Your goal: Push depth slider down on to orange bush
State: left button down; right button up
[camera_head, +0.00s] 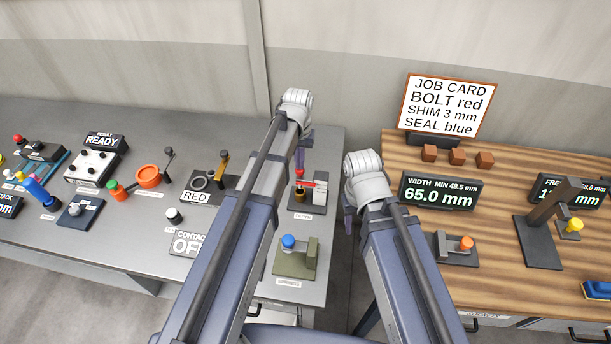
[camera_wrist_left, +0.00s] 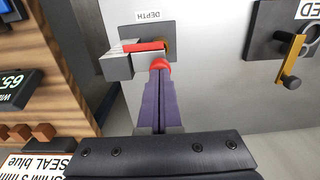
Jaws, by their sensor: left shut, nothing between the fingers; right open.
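The depth gauge stands on a dark plate (camera_head: 306,206) labelled DEPTH near the right end of the grey bench. Its slider has a red knob (camera_head: 299,172) on top and a red bar (camera_head: 307,184). A brownish-orange bush (camera_head: 299,196) sits below the slider. My left gripper (camera_head: 299,163) is shut and empty, its tips just over the red knob. In the left wrist view the fingertips (camera_wrist_left: 160,72) meet or nearly meet the red knob (camera_wrist_left: 163,65); contact cannot be told. The bush (camera_wrist_left: 168,45) is partly hidden there. My right gripper (camera_head: 348,222) is open, mostly hidden by its arm.
A green fixture with a blue knob (camera_head: 289,242) stands in front of the gauge. A plate labelled RED with an orange lever (camera_head: 223,165) is to the left. The wooden table (camera_head: 500,200) lies right, across a gap.

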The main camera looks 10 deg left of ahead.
pick_arm(q)
jog(key=shift+f+b, duration=1)
jog(key=shift+f, duration=0.05)
jog(key=shift+r, duration=0.1)
jog(key=shift+r, duration=0.15)
notch_tip(320, 180, up, 8)
jog(key=p, duration=0.8)
jog(key=shift+f, duration=0.2)
